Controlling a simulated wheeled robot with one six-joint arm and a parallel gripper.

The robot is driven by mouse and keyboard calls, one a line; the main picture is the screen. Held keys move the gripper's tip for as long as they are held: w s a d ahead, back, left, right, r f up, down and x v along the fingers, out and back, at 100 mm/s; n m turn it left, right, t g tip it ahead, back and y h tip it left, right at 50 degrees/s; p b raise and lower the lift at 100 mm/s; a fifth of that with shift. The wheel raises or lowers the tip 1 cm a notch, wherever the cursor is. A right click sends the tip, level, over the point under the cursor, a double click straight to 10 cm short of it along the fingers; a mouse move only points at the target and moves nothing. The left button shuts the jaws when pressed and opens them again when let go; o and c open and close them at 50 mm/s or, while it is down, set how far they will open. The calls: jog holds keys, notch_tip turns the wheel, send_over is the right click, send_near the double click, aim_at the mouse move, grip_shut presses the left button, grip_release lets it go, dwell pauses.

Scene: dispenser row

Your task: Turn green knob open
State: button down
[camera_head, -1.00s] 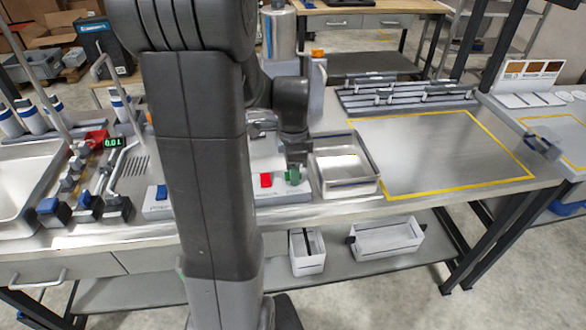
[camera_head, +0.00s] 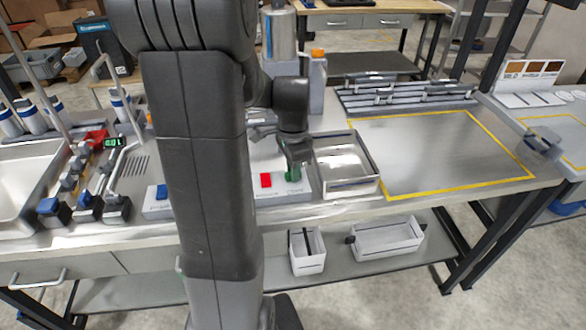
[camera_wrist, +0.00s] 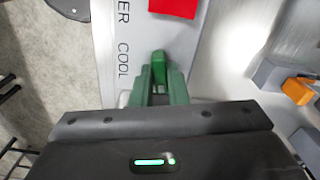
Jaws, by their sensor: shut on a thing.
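The green knob (camera_head: 293,174) is on the right end of a pale panel with labels, beside a red knob (camera_head: 266,180). My gripper (camera_head: 297,161) points down over the green knob and is shut on it. In the wrist view the green knob (camera_wrist: 159,66) stands out just ahead of the dark gripper body, near the printed word COOL. The red knob (camera_wrist: 174,6) shows at the top edge there. The gripper body hides the near part of the green knob. I cannot read its exact angle.
A metal tray (camera_head: 349,187) stands close to the right of the panel. A blue knob (camera_head: 161,191) is at the panel's left end. A tall metal container (camera_head: 280,35) stands behind. The yellow-outlined area (camera_head: 440,150) on the right is bare.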

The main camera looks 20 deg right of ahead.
jog(key=n, duration=0.4)
jog(key=shift+n, duration=0.3)
jog(key=n, duration=0.3)
jog(key=shift+n, duration=0.3)
jog(key=n, duration=0.3)
jog(key=shift+r+n, duration=0.1)
jog(key=shift+n, duration=1.9)
jog(key=c, duration=1.4)
grip_release()
jog(key=shift+c, duration=0.2)
notch_tip(320, 180, up, 14)
